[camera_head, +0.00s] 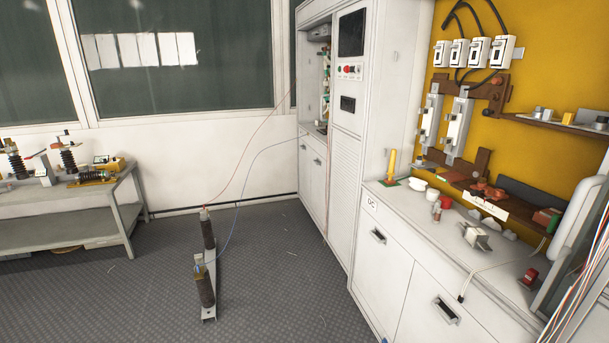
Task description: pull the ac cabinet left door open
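Neither of my grippers is in view. A low white cabinet (404,266) at the right has two front doors, both shut. I cannot tell which one is the AC cabinet.
A post-like device (208,265) with red and blue wires stands on the dark floor (285,285). A grey table (70,215) with insulators is at the left. Small parts lie on the white counter (410,210). A white rounded bar (582,205) is at the right edge. Floor before the cabinets looks clear.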

